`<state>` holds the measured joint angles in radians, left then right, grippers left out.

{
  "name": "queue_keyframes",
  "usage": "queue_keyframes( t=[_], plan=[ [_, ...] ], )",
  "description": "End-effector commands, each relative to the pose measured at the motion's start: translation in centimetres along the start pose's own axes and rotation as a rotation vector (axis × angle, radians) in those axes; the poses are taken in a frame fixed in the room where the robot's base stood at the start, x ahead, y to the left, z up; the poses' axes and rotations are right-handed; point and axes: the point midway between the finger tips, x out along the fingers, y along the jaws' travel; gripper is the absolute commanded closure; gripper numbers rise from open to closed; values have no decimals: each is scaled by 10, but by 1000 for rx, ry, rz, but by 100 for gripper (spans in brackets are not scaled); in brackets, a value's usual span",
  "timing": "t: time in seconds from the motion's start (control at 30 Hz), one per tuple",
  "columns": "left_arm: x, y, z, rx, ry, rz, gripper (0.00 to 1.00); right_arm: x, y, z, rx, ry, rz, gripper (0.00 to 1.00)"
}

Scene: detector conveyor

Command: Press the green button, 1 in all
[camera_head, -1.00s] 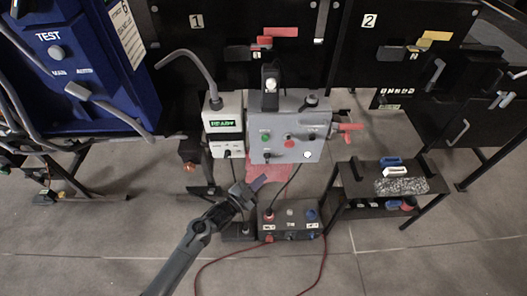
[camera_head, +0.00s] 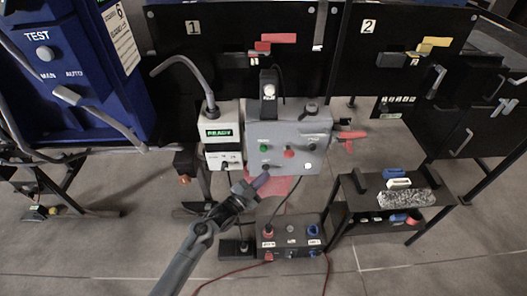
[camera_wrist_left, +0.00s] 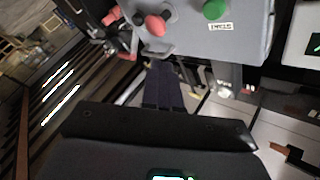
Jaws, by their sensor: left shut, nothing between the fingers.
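The green button (camera_head: 264,148) is on the front of a grey control box (camera_head: 298,133), left of a red button (camera_head: 289,154). In the left wrist view the green button (camera_wrist_left: 215,9) shows large at the top, beside a small label, and the red button (camera_wrist_left: 155,25) is left of it. My left gripper (camera_head: 262,181) is shut and empty, its tip just below the box's lower left part and below the green button. In the left wrist view its fingers (camera_wrist_left: 164,88) lie together, pointing below the box face, apart from the button. My right gripper is not in view.
A white box with a READY display (camera_head: 222,140) stands left of the grey box. A lower box with knobs (camera_head: 290,238) sits on the floor. A black bench (camera_head: 356,196) holding several small items is at the right. A blue TEST cabinet (camera_head: 75,55) is at upper left.

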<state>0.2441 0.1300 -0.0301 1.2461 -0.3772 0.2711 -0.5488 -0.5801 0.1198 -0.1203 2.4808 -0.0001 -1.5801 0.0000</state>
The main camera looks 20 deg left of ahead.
Motion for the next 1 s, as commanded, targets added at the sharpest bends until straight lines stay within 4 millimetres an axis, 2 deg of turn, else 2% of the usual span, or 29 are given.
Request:
queue_keyframes(
  t=[0.6,0.8,1.0],
  plan=[
    [45,-30,37,2,1,-1,100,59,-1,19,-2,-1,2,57],
    [55,-39,43,0,0,0,100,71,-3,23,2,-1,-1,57],
    [59,-42,44,0,-1,1,100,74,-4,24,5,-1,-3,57]
  ],
)
